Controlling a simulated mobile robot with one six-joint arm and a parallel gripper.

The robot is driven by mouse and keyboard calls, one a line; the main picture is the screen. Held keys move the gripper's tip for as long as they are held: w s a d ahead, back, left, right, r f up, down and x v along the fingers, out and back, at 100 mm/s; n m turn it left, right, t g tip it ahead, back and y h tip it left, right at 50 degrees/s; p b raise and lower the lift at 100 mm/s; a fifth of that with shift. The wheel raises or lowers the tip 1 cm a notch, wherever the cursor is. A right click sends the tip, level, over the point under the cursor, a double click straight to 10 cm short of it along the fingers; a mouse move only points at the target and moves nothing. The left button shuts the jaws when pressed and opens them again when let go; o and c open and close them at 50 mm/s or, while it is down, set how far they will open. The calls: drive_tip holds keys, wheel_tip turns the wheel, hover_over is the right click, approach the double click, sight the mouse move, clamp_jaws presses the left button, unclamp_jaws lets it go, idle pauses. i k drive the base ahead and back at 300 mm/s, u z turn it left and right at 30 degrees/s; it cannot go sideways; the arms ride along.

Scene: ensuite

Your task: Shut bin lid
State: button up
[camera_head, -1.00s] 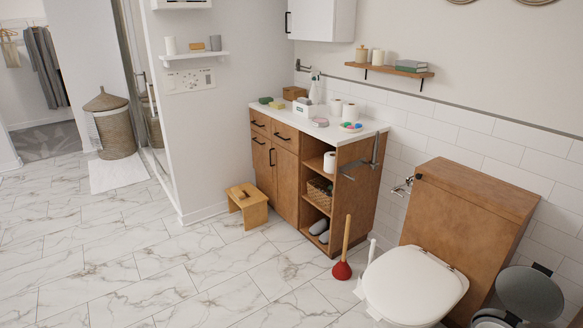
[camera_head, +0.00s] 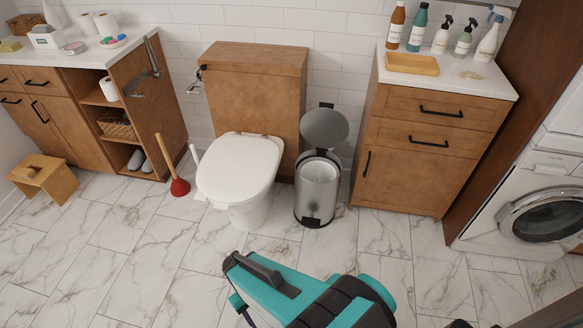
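A steel pedal bin (camera_head: 318,193) stands on the floor between the toilet and the right cabinet. Its round grey lid (camera_head: 325,129) is open, tilted up at the back towards the wall. A pale liner shows inside the rim. My teal and black arm shows at the bottom middle of the head view, in front of the bin and apart from it. I cannot make out my gripper's fingers in this view.
The toilet (camera_head: 240,170) with its lid down stands just left of the bin. A red plunger (camera_head: 179,186) stands left of it. The wooden cabinet (camera_head: 410,150) is close on the bin's right, with the washing machine (camera_head: 535,205) farther right. Marble floor in front is open.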

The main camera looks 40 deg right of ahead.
sight(323, 126)
drive_tip(key=z, duration=4.15)
drive_tip(key=i, duration=0.1)
drive_tip(key=u, duration=2.75)
drive_tip(key=k, duration=0.7)
drive_tip(key=u, duration=0.45)
drive_tip(key=i, duration=0.5)
drive_tip(key=z, duration=0.05)
